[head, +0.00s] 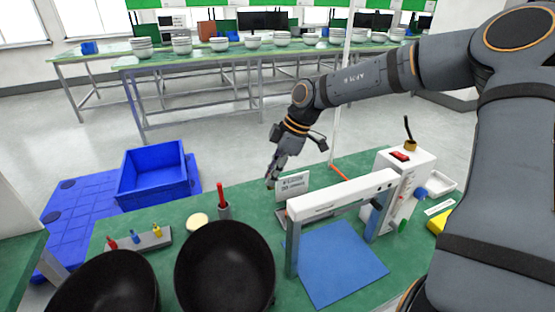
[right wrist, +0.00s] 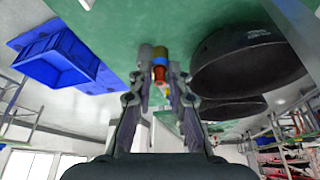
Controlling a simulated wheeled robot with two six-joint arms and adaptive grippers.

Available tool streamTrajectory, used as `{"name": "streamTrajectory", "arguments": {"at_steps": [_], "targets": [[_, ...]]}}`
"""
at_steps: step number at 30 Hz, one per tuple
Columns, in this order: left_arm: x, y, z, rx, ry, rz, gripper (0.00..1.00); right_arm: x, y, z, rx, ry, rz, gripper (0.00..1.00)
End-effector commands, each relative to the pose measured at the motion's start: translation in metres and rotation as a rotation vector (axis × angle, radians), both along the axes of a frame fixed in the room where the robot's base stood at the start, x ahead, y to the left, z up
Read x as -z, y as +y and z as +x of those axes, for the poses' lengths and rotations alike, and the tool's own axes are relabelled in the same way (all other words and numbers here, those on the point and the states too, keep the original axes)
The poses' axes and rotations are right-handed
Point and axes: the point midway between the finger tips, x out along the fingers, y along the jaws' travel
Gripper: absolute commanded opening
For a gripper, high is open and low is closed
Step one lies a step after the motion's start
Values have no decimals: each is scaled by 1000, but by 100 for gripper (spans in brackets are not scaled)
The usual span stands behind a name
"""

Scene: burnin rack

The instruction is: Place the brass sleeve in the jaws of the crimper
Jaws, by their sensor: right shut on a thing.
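My right gripper (head: 271,180) hangs tilted downward above the far edge of the green bench, left of the small sign. In the head view the sleeve is too small to make out. A white unit (head: 404,168) with a red switch and a black lever on top stands at the right of the bench; I cannot tell whether it is the crimper. No crimper jaws show clearly. My left gripper is out of view.
A white bridge-like frame (head: 343,195) stands over a blue mat (head: 340,262). Two black bowls (head: 225,268) are at the near left, beside a grey block (head: 155,239) with coloured pegs and a cup (head: 223,212) holding a red tool. A blue crate (head: 152,172) stands beyond the bench.

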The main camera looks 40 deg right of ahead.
Motion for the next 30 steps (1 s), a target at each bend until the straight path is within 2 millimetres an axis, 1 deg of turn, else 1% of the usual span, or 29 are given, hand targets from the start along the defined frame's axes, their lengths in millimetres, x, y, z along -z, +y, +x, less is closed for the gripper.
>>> {"name": "streamTrajectory", "arguments": {"at_steps": [1,3,7,10,15,17,20,21,25,30], "targets": [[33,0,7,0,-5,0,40,29,1,-3,-1,-3,2,1],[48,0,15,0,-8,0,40,39,2,-6,-1,-4,0,1],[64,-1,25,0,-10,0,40,49,3,-12,1,-3,-3,1],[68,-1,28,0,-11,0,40,51,3,-15,0,-2,-6,1],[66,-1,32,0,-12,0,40,51,3,-16,1,-1,-6,1],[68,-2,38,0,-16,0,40,59,3,-16,0,1,-5,1],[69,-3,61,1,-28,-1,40,83,3,-16,0,1,-3,1],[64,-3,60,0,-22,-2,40,88,3,-16,1,3,-3,1],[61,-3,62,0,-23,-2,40,107,3,-16,0,2,-5,1],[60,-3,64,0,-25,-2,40,112,3,-15,1,-1,-6,1]]}}
